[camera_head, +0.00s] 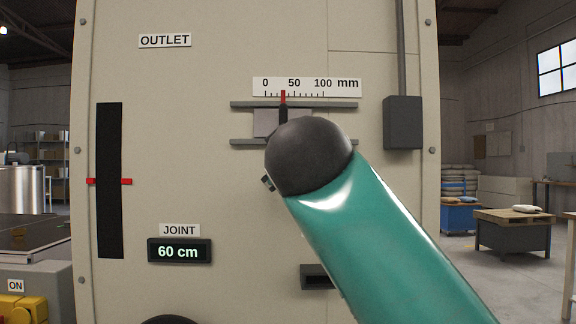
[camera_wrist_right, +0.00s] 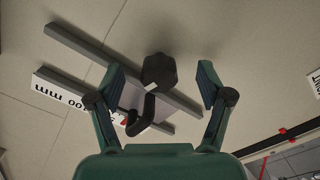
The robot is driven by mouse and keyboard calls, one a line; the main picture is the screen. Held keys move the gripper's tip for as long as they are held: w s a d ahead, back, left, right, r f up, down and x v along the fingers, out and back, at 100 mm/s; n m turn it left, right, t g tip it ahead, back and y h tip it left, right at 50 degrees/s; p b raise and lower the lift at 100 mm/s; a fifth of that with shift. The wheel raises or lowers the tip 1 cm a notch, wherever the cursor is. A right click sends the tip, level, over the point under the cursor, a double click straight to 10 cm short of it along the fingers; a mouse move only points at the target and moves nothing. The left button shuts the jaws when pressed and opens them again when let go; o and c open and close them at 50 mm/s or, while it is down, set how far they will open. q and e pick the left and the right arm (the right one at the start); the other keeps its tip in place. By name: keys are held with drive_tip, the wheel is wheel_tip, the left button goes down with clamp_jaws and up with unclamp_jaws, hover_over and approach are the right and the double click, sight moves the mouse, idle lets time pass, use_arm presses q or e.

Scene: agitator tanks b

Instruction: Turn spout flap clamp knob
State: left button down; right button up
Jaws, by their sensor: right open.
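The dark, many-sided clamp knob (camera_wrist_right: 158,72) sticks out from the beige panel beside the slide rails in the right wrist view. My right gripper (camera_wrist_right: 160,76) is open, with one finger on each side of the knob and a visible gap to each. A black handle (camera_wrist_right: 141,114) stands on the grey sliding plate (camera_head: 265,122) between two rails. In the head view a red pointer (camera_head: 283,97) reads about 30 on the mm scale (camera_head: 306,87). My right arm hides the knob and most of the gripper there. My left gripper is not in view.
The panel (camera_head: 200,90) also carries an OUTLET label (camera_head: 165,41), a black vertical slot (camera_head: 110,215) with a red marker and a JOINT display (camera_head: 179,251) reading 60 cm. A grey box (camera_head: 403,122) with a pipe juts out right of the scale.

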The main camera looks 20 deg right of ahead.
drive_tip(key=shift+b+v, duration=0.95)
drive_tip(key=shift+v, duration=1.5)
drive_tip(key=shift+f, duration=0.1)
